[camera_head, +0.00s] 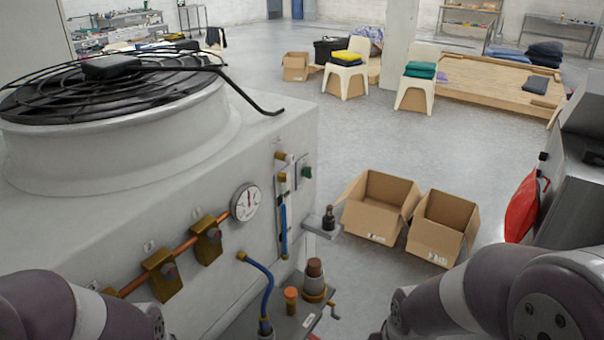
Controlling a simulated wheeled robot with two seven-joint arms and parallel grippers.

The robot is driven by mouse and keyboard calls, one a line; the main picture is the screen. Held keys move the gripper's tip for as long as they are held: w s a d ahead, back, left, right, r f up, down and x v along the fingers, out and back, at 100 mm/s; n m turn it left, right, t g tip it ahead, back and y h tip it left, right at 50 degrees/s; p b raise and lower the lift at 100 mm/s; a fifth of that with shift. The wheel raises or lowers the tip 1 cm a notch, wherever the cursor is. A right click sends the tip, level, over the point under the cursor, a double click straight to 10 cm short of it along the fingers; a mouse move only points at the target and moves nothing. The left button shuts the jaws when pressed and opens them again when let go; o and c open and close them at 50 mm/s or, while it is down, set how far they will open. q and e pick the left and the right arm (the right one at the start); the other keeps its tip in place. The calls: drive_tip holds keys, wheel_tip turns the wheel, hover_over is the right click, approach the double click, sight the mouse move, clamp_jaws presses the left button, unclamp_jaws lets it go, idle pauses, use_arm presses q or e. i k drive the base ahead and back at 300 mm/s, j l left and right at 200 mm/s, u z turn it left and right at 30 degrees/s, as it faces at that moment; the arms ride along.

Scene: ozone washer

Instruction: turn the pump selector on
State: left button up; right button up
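The grey washer machine (275,130) fills the left of the head view. A small panel on its side carries a dark green and black knob (307,172). A black upright part (328,218) stands on a small shelf beside the panel. I cannot tell which of these is the pump selector, or its setting. A round white gauge (245,202) and two brass valves (163,274) on a copper pipe are on the same side. My arm links show at the lower left and lower right. Both grippers are out of view.
A low shelf holds a brown-topped fitting (315,280), an orange-capped part (291,298) and a blue hose (265,280). Two open cardboard boxes (377,210) (441,228) stand on the floor beyond. A grey machine with a red part (521,208) is at the right.

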sight(307, 172)
drive_tip(key=i+l, duration=0.2)
drive_tip(key=l, duration=0.15)
drive_tip(key=i+l, duration=0.25)
drive_tip(key=l, duration=0.15)
drive_tip(key=i+l, duration=0.2)
drive_tip(key=l, duration=0.15)
drive_tip(key=i+l, duration=0.2)
drive_tip(key=l, duration=0.2)
drive_tip(key=i+l, duration=0.2)
drive_tip(key=l, duration=0.15)
drive_tip(key=i+l+u, duration=0.1)
drive_tip(key=i+l, duration=0.15)
drive_tip(key=l, duration=0.1)
